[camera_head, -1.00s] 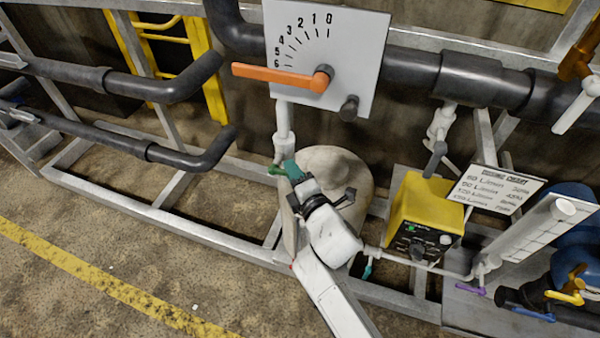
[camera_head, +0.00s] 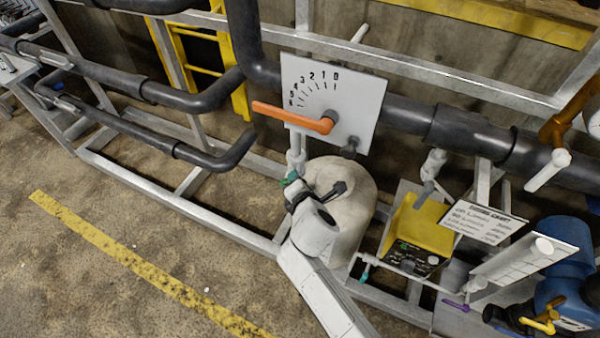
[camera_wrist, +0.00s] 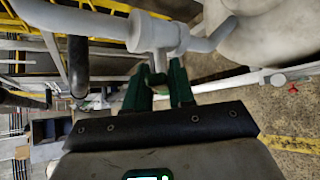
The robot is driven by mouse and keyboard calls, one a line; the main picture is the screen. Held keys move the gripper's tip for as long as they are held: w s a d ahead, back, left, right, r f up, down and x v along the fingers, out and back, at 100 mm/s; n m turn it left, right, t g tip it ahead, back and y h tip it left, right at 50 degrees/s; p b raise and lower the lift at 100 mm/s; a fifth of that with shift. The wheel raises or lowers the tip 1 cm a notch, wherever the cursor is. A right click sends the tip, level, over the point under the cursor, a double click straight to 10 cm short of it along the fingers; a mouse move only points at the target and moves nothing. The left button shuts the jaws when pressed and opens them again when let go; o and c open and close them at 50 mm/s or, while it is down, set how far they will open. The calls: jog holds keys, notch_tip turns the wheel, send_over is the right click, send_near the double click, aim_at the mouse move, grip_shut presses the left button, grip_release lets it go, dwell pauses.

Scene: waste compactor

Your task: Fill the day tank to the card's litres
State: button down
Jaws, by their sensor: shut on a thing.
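My gripper (camera_head: 291,180) is at the valve on the light grey vertical pipe (camera_head: 296,150), left of a rounded beige tank (camera_head: 350,215). In the wrist view its green fingers (camera_wrist: 158,92) are shut around the small valve handle below the grey pipe tee (camera_wrist: 152,35). The handle is mostly hidden by the fingers. A white card (camera_head: 482,220) with L/min lines and percentages stands at the right; its small print is hard to read. No liquid level can be read.
A white dial plate (camera_head: 352,100) with an orange pointer (camera_head: 290,116) is above the valve. A yellow control box (camera_head: 420,228) and blue equipment (camera_head: 565,265) are at the right. Dark pipes and a grey frame surround the tank. Floor at the lower left is clear.

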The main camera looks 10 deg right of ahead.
jog(key=shift+w+a+r+n+g+h+p, duration=0.25)
jog(key=shift+r+n+g+p, duration=0.2)
jog(key=shift+p, duration=0.7)
jog(key=shift+f, duration=0.15)
jog(key=c, duration=1)
grip_release()
jog(key=shift+c, duration=0.2)
jog(key=shift+s, duration=0.1)
jog(key=p+v, duration=0.1)
jog(key=v, duration=0.9)
jog(key=shift+s+a+r, duration=0.2)
jog(key=shift+s+r, duration=0.05)
jog(key=shift+r, duration=0.05)
